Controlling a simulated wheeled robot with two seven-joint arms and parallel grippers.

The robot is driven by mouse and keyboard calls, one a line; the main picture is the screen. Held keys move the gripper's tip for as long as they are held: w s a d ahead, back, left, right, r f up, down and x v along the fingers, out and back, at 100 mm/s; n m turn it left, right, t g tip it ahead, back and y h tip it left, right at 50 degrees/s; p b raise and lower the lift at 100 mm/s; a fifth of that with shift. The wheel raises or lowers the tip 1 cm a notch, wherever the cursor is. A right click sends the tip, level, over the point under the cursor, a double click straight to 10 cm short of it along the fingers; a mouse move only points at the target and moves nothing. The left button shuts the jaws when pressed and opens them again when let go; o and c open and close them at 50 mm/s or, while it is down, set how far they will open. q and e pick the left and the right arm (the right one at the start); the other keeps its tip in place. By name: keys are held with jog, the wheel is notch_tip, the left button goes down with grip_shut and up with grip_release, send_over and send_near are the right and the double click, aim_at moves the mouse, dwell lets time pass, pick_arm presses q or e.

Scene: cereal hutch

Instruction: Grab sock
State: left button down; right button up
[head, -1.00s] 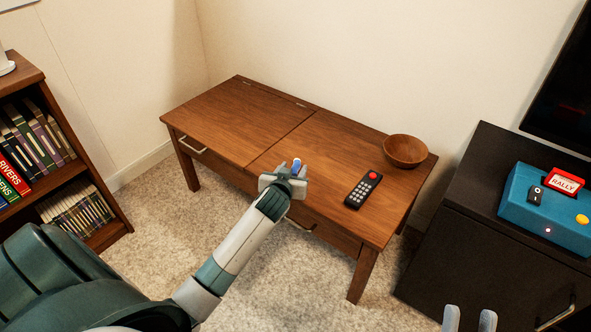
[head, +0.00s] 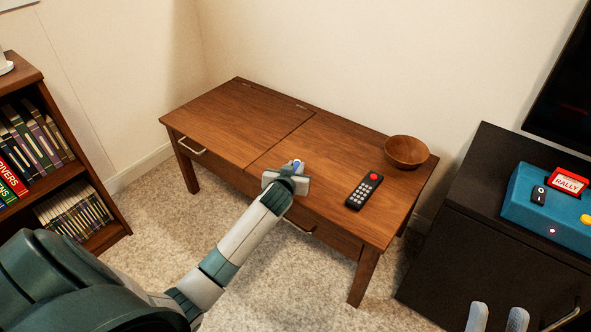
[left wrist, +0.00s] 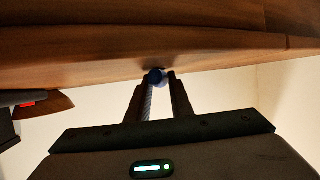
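No shape in view reads clearly as a sock. A small blue thing (head: 296,166) shows at the tips of my left gripper (head: 298,164), over the front part of the low wooden table (head: 225,110). In the left wrist view the blue thing (left wrist: 154,77) is at the fingertips, with the table's brown wood behind it. The fingers stand a little apart; I cannot tell whether they grip it or only flank it. My right gripper (head: 497,318) is at the bottom right edge, with its two fingers apart and nothing between them.
A black remote (head: 364,190) and a wooden bowl (head: 407,152) are on the table's right half. A black cabinet (head: 455,250) with a blue box (head: 540,215) stands at right, a bookcase (head: 95,205) at left. The table has a hinged panel and handled drawers.

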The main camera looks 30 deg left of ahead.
pick_arm(q)
jog(key=shift+r, duration=0.1)
